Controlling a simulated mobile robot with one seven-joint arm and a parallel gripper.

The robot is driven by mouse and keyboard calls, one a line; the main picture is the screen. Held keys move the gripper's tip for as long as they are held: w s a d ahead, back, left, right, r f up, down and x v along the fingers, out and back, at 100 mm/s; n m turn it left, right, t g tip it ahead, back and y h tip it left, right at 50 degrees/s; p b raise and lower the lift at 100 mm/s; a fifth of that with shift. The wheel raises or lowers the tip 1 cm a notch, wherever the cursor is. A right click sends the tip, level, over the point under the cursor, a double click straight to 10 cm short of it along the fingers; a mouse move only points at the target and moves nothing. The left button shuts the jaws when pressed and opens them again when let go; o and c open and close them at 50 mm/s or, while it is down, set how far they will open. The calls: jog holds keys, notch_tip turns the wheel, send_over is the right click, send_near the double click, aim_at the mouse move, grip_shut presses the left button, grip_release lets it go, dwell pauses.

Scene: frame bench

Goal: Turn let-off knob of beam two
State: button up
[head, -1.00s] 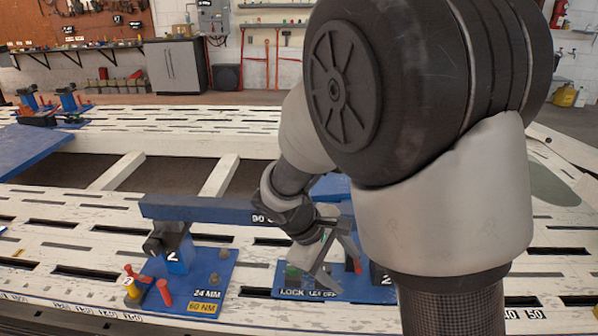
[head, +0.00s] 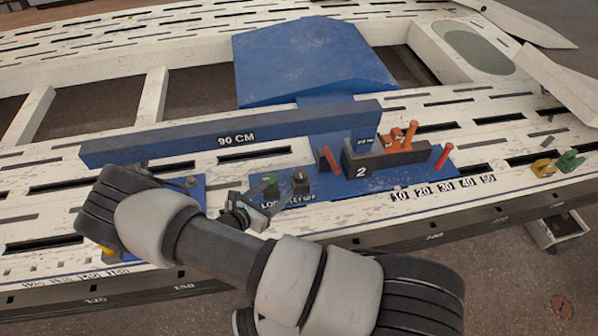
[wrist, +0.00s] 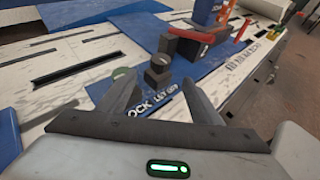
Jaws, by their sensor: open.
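The let-off knob (head: 300,181) is a small dark upright knob on a blue base plate (head: 325,186), above printing that reads partly as LET OFF. A green-topped lock knob (head: 269,184) stands just left of it. A dark block marked 2 (head: 385,160) is at the plate's right. My gripper (head: 245,208) is left of and in front of the knobs. In the wrist view my open gripper (wrist: 157,88) has its fingers spread, with the dark knob (wrist: 157,73) between and beyond their tips. The left finger partly overlaps the green-topped knob. Contact cannot be told.
A blue beam marked 90 CM (head: 237,138) crosses behind the knobs. Red pegs (head: 331,160) and orange pieces (head: 402,138) stand near the block. Yellow and green pieces (head: 556,165) sit at the right. The white slotted bench (head: 480,185) is clear in front of the pieces.

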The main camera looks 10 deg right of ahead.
aim_at(299, 175)
jog(key=b+x, duration=0.3)
jog(key=x, duration=1.3)
jog(key=shift+d+f+b, duration=0.15)
jog(key=shift+b, duration=0.25)
